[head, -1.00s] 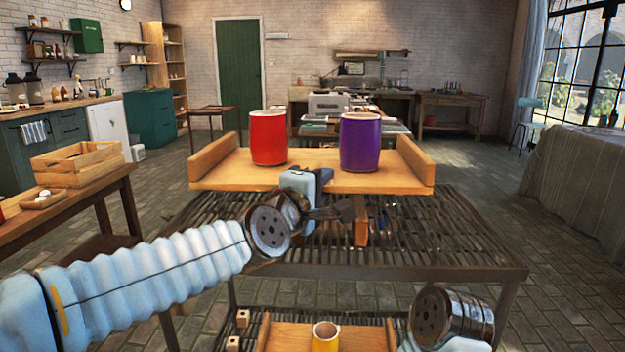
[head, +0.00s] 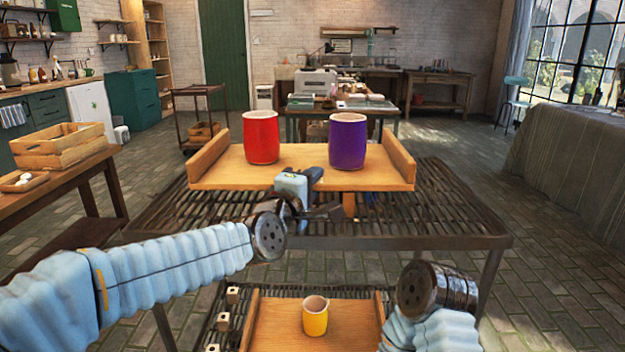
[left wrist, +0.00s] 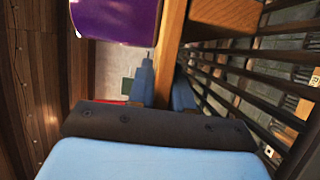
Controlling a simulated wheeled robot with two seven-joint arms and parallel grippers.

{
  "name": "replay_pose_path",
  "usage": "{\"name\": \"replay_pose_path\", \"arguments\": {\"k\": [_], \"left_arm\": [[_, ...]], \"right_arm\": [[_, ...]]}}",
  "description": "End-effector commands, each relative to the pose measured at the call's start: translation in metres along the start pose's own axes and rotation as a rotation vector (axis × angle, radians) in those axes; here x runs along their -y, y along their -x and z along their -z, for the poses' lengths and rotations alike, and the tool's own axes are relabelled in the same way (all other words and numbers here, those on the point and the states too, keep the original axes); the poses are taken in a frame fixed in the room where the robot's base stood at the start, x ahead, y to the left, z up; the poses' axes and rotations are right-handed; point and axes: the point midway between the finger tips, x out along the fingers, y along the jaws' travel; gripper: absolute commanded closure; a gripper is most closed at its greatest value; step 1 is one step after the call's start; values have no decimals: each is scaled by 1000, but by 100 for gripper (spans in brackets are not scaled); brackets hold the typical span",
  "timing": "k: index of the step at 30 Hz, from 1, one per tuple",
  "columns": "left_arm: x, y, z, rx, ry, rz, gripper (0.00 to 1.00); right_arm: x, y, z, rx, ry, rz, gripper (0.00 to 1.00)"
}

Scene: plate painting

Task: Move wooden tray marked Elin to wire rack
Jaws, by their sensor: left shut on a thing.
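A wooden tray (head: 232,172) with raised ends carries a red cup (head: 261,138) and a purple cup (head: 348,142). No name can be read on it. It is level over the top of the dark wire rack (head: 450,215); I cannot tell whether it touches the bars. My left gripper (head: 312,178) is shut on the tray at the middle of its front edge. The left wrist view shows the purple cup (left wrist: 118,18) and rack bars (left wrist: 225,72) close by. My right arm is at lower right; its gripper is not visible.
A second wooden tray (head: 270,325) with a yellow cup (head: 315,318) is on the lower shelf, beside several small wooden blocks. A side table at left holds a wooden crate (head: 62,148). The rack top is bare in front and right of the tray.

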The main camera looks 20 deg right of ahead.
Motion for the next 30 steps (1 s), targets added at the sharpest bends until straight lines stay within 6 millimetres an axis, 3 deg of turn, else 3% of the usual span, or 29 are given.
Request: {"name": "replay_pose_path", "arguments": {"k": [2, 3, 7, 17, 20, 30], "left_arm": [[-4, 1, 0, -2, -3, -13, 100], [1, 0, 0, 0, 0, 0, 74], [1, 0, 0, 0, 0, 0, 55], [-3, 0, 0, 0, 0, 0, 55], [0, 13, 0, 0, 0, -1, 55], [1, 89, 0, 0, 0, -2, 55]], "right_arm": [[-1, -3, 0, 0, 0, 0, 55], [-1, -2, 0, 0, 0, 0, 55], [-1, -1, 0, 0, 0, 0, 55], [1, 2, 0, 0, 0, 0, 55], [-2, -4, 0, 0, 0, 0, 55], [-9, -19, 0, -3, -3, -3, 55]]}}
